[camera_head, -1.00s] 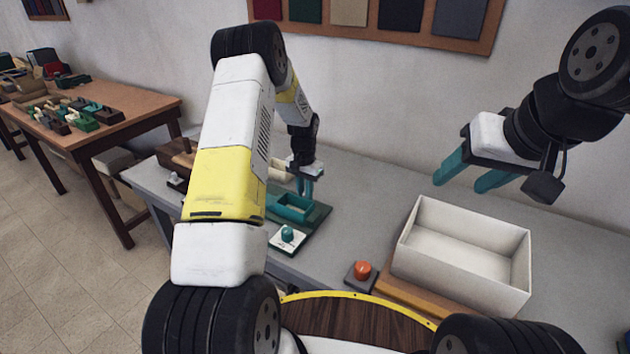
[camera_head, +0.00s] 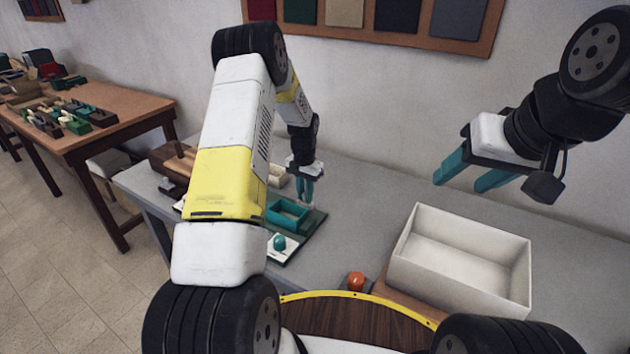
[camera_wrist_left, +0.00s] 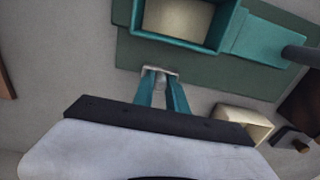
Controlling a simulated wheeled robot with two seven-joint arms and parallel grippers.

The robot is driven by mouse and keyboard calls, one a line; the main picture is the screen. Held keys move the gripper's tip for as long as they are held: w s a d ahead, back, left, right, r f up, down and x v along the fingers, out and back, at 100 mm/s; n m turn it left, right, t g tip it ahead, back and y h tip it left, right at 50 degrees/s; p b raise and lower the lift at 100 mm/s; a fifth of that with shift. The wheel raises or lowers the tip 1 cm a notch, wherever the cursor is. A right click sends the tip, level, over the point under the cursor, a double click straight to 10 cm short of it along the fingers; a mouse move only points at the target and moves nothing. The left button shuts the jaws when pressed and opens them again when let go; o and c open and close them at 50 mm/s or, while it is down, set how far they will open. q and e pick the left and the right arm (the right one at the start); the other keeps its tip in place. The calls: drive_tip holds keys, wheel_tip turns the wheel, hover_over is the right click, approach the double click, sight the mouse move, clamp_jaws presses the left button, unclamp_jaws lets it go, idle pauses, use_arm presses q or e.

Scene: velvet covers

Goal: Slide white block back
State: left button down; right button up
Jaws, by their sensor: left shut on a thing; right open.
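My left gripper (camera_head: 306,192) is shut on the white block (camera_wrist_left: 160,71), a small pale piece between its teal fingers. In the left wrist view, the fingertips (camera_wrist_left: 162,80) and the block are at the edge of the dark green board (camera_wrist_left: 150,55). Whether the block touches the board is unclear. A white plate with a teal knob (camera_head: 279,243) lies nearer to me. My right gripper (camera_head: 482,172) is open and empty, held above the table behind the white bin.
A large white bin (camera_head: 410,262) stands on the right of the grey table (camera_head: 370,190). An orange knob (camera_head: 356,281) is by its near left corner. A cream box (camera_head: 278,174) and brown wooden pieces are behind the left arm. Grey table behind the bin is clear.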

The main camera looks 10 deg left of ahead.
use_arm(q)
drive_tip(key=c, duration=1.3)
unclamp_jaws()
drive_tip(key=shift+w, duration=0.2)
drive_tip(key=shift+r, duration=0.15)
wheel_tip(320, 180, up, 8)
drive_tip(key=shift+f, duration=0.2)
drive_tip(key=s+d+r+n+t, duration=0.1)
drive_tip(key=s+r, duration=0.5)
drive_tip(key=r, duration=0.4)
drive_tip(key=s+d+r+n+t, duration=0.1)
drive_tip(key=s+r+t, duration=0.1)
drive_tip(key=s+r, duration=0.6)
drive_tip(key=s+d+r+t, duration=0.1)
drive_tip(key=s+r, duration=0.1)
drive_tip(key=s, duration=0.4)
drive_tip(key=s+r+n+t+h, duration=0.1)
drive_tip(key=s+r, duration=0.2)
drive_tip(key=s, duration=0.4)
drive_tip(key=s+d+r+t+h, duration=0.1)
drive_tip(key=s+r, duration=0.2)
drive_tip(key=s, duration=0.3)
drive_tip(key=shift+s+d, duration=0.35)
